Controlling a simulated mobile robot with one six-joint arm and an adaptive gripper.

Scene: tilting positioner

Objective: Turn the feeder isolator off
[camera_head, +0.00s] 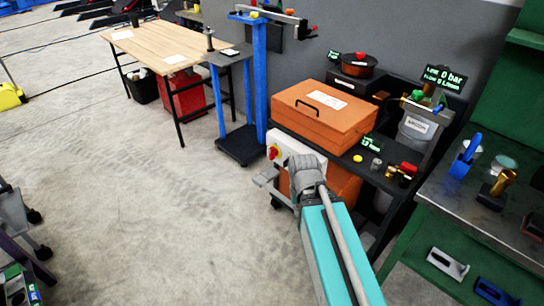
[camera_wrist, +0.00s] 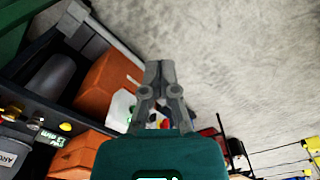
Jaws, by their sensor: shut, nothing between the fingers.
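The feeder isolator appears to be the red and yellow rotary switch (camera_head: 274,152) on a pale box (camera_head: 290,147) at the end of the dark bench, below the orange case. In the wrist view, the pale box (camera_wrist: 119,108) is left of my gripper (camera_wrist: 159,67), and red and yellow parts show between the finger linkages. My gripper is shut and empty, its tips over bare floor in that view. In the head view, my arm hides part of the box, and I cannot make out the fingertips. The handle's exact angle is too small to tell.
An orange case (camera_head: 322,112) lies on the dark bench, with small knobs beside it. A blue post stand (camera_head: 259,80) is behind the switch. A green workbench (camera_head: 480,215) stands at right.

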